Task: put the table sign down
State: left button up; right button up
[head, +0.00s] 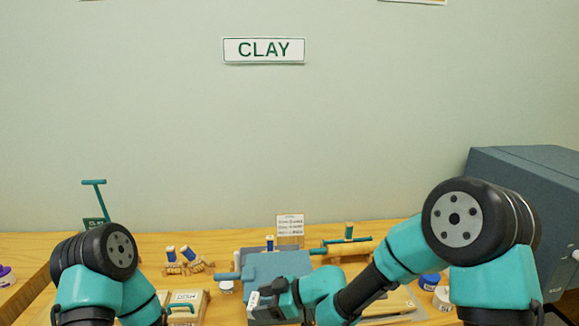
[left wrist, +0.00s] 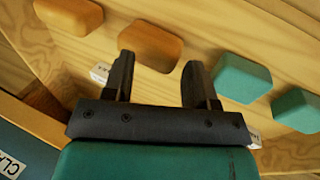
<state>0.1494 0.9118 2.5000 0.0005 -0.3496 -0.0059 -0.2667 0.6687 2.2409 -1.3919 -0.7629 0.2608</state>
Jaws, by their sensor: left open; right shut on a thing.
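My right gripper (head: 270,292) is low in the middle of the head view, above the front part of the table. It is shut on what looks like the table sign (head: 253,301), a small white piece with dark marks at its jaws. Most of that piece is hidden by the gripper, and its tilt and any contact below cannot be told. My left gripper (left wrist: 160,72) is open and empty in the left wrist view, over a wooden surface with orange and teal blocks. In the head view my left arm hides it.
A blue-grey slab (head: 280,264) lies just behind the right gripper. A small text card (head: 290,226) stands at the back. A wooden box with a teal handle (head: 187,304), stamps (head: 178,261) and a rolling pin (head: 345,248) crowd the table. A large blue-grey cabinet (head: 525,190) is at right.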

pick_arm(q)
jog(key=shift+w+a+r+t, duration=0.15)
jog(key=shift+w+r+t, duration=0.15)
jog(key=shift+w, duration=0.25)
jog(key=w+a+r+n+t+y, duration=0.2)
jog(key=w+r+t+y, duration=0.35)
jog(key=w+r, duration=1.15)
jog(key=w+d+r+m+g+y, duration=0.1)
jog(key=d+r+g, duration=0.3)
jog(key=r, duration=0.7)
jog(key=shift+w+d+r+y, duration=0.15)
jog(key=shift+d+y, duration=0.3)
jog(key=shift+d, duration=0.55)
